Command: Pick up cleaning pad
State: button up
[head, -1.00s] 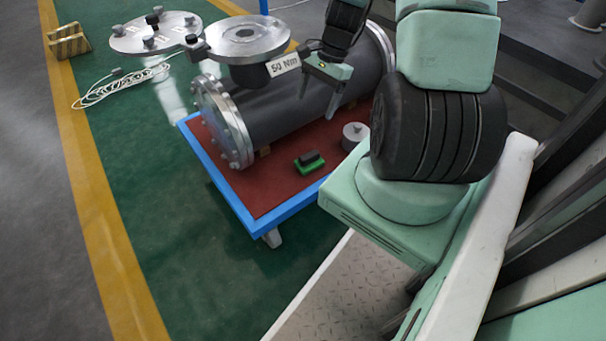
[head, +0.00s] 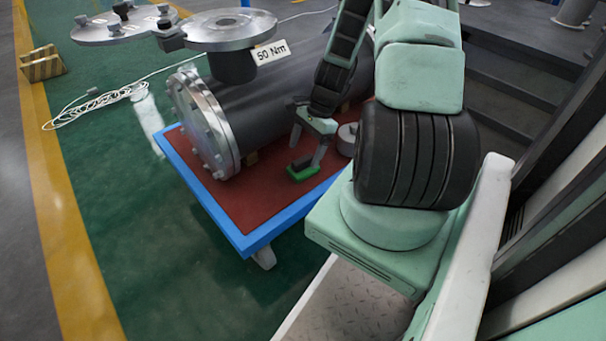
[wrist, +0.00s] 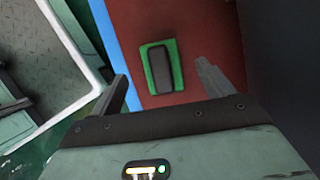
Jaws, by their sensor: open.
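The cleaning pad (head: 302,170) is a small green block with a dark grip on top. It lies on the red top of the blue-edged cart, in front of the dark flanged shell. In the wrist view the pad (wrist: 148,70) lies beyond and between my two fingertips. My gripper (head: 307,145) is open and points down just above the pad; the fingers also show in the wrist view (wrist: 165,78). The jaws are empty, and the pad appears apart from both fingers.
The flanged shell (head: 270,108) lies along the back of the cart (head: 240,228). A grey metal cylinder (head: 347,138) stands right of my gripper. A "50 Nm" sign (head: 271,53) hangs by the upper flange. Red surface left of the pad is clear.

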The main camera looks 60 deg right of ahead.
aim_at(301, 160)
jog(key=shift+b+x, duration=2.4)
jog(key=shift+x, duration=0.65)
jog(key=c, duration=1.1)
